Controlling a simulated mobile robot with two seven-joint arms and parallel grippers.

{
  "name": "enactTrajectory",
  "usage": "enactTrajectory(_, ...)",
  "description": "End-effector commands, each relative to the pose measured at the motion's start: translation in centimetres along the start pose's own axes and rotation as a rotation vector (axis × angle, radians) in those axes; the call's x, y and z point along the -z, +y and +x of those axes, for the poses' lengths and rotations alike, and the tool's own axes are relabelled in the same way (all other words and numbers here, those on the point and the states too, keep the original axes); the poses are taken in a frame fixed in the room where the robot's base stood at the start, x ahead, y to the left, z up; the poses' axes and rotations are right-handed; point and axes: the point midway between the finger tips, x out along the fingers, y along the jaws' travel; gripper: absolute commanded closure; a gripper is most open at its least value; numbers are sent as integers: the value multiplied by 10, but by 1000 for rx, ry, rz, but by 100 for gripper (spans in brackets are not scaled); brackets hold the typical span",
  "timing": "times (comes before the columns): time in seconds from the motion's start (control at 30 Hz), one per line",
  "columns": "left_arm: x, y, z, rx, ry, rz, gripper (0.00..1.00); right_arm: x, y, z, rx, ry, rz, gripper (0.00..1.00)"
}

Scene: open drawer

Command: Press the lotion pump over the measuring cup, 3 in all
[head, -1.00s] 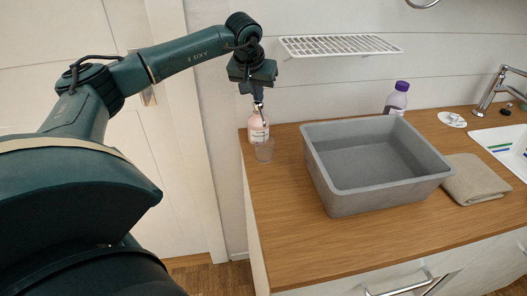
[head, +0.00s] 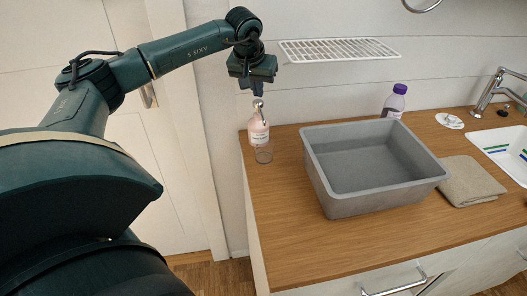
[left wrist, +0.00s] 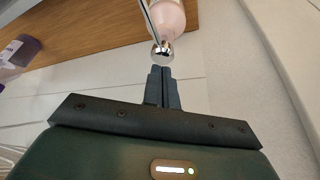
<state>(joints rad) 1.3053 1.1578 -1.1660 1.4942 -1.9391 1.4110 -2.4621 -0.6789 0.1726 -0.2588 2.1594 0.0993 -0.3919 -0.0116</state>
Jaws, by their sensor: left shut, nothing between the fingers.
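The lotion bottle (head: 258,131) is pink with a pale label and a metal pump head (head: 258,104). It stands upright at the counter's left back corner. My right gripper is in neither view.
A white wire rack (head: 340,49) is on the wall. The counter's front left (head: 285,235) is clear.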

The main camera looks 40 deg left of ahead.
Motion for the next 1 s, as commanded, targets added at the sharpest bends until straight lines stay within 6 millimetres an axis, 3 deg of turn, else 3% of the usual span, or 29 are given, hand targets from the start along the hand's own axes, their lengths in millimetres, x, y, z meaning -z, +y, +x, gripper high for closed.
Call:
enactTrajectory(0.43,2,0,-5,-1,2,-1,100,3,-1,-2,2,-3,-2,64)
enactTrajectory(1.0,24,0,-56,-1,1,0,100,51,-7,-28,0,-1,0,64)
